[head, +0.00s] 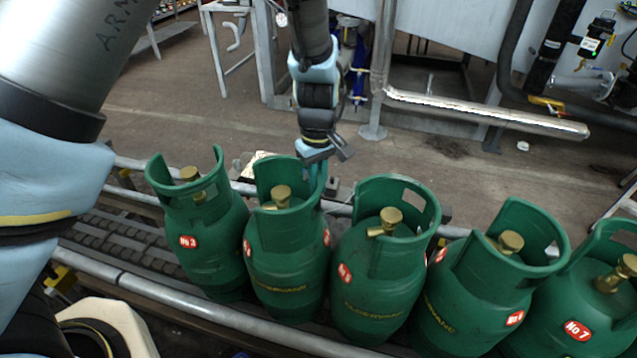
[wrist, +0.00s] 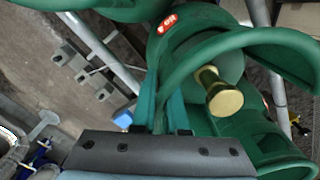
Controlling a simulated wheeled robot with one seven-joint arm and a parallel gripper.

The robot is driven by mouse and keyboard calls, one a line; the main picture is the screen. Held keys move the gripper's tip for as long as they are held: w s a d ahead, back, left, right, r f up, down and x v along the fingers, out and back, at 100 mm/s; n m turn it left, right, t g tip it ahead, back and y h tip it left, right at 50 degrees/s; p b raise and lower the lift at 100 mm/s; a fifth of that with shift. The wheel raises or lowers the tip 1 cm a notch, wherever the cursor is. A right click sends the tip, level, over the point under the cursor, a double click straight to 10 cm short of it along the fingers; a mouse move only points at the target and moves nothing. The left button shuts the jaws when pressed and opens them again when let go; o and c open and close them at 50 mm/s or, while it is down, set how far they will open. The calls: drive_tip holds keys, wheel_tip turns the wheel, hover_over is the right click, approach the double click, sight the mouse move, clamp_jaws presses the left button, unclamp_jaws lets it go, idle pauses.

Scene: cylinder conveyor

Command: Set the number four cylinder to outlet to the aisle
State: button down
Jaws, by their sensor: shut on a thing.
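The number four cylinder (head: 283,262) is the second green gas cylinder from the left in the head view. It stands upright between the No 3 and No 5 cylinders, and its own red label shows only at the edge. Its brass valve (head: 279,197) points to the front left; a brass valve also shows in the wrist view (wrist: 220,95). My gripper (head: 318,172) comes down from above and is shut on the right rear of this cylinder's collar. In the wrist view the teal fingers (wrist: 160,105) straddle the green collar wall. The fingertips are partly hidden.
The No 3 cylinder (head: 199,233) stands left, with the No 5 (head: 372,282), one more (head: 480,291) and No 7 (head: 592,308) cylinders close on the right. A conveyor (head: 125,236) with side rails runs under them. Open floor (head: 170,100) lies behind, with pipework at the back right.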

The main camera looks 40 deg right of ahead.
sight(288, 167)
drive_tip(key=w+n+p, duration=0.2)
drive_tip(key=n, duration=0.1)
drive_tip(key=shift+w+d+r, duration=0.15)
drive_tip(key=shift+w+d, duration=0.05)
drive_tip(key=shift+d, duration=0.05)
drive_tip(key=w+n+p, duration=0.2)
drive_tip(key=n, duration=0.1)
drive_tip(key=shift+w+a+n, duration=0.1)
drive_tip(key=shift+w+n, duration=0.2)
drive_tip(key=shift+w, duration=0.05)
drive_tip(key=w+n+p, duration=0.1)
drive_tip(key=w+a+n, duration=0.1)
drive_tip(key=n, duration=0.1)
drive_tip(key=shift+w+p, duration=0.1)
drive_tip(key=shift+p, duration=0.25)
drive_tip(key=shift+w+a+n+p, duration=0.25)
drive_tip(key=shift+w+n, duration=0.1)
drive_tip(key=shift+n, duration=0.4)
drive_tip(key=shift+w+a+n+p, duration=0.25)
drive_tip(key=shift+w+n, duration=0.1)
drive_tip(key=shift+n, duration=0.4)
drive_tip(key=c, duration=0.9)
unclamp_jaws()
drive_tip(key=shift+c, duration=0.2)
